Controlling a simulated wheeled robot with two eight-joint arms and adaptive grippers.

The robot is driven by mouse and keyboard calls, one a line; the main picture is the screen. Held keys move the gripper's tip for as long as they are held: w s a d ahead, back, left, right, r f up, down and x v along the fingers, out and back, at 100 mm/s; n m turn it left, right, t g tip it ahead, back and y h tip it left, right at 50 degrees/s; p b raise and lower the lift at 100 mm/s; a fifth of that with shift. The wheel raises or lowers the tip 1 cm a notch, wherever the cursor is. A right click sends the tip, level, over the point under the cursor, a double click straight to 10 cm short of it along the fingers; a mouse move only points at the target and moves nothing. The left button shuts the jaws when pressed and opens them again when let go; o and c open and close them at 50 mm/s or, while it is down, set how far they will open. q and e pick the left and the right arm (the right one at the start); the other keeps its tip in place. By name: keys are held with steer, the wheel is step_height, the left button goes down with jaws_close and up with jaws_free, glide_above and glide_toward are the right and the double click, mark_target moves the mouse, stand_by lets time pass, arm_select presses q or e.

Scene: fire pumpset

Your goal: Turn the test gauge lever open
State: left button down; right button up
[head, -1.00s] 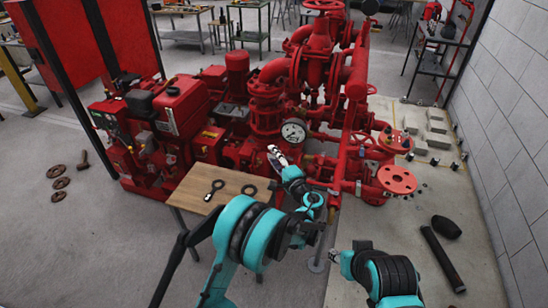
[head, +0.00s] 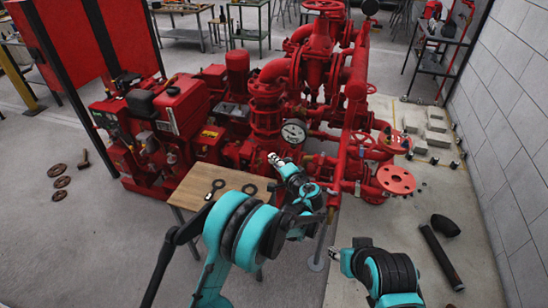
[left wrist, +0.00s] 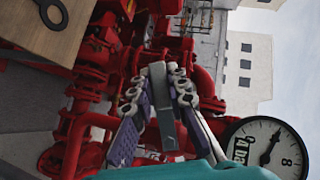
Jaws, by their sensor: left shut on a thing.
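The white round test gauge (head: 293,132) stands on the red pumpset, and its dial shows close up in the left wrist view (left wrist: 266,150). My left gripper (head: 275,158) is just below and left of the gauge in the head view. In the left wrist view its fingers (left wrist: 165,95) are closed around a narrow grey piece, which appears to be the test gauge lever (left wrist: 166,125).
Red pipes and a flange (head: 396,179) lie to the right. A black pipe (head: 440,257) lies on the floor.

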arm_select(q)
steer(key=shift+s+d+f+n+g+h+p, duration=0.1)
steer(key=shift+d+f+n+g+h+p, duration=0.2)
steer(key=shift+n+g+h, duration=0.2)
steer(key=shift+d+f+n+g+h+p, duration=0.1)
steer(key=shift+f+n+g+h+p, duration=0.1)
steer(key=shift+f+n+g+h, duration=0.25)
steer(key=shift+s+d+f+n+g+h+p, duration=0.3)
steer(key=shift+d+n+g+h, duration=0.35)
steer(key=shift+h, duration=0.55)
steer(key=shift+s+d+f+n+g+h, duration=0.15)
steer(key=shift+d+f+n+g+h, duration=0.3)
steer(key=shift+d+n+h, duration=0.6)
steer(key=shift+s+d+f+n+g+h+p, duration=0.25)
steer(key=shift+d+n+g+h, duration=0.25)
steer(key=shift+h, duration=0.9)
steer(key=c, duration=1.5)
jaws_free()
steer(key=shift+f, duration=0.1)
steer(key=shift+o, duration=0.2)
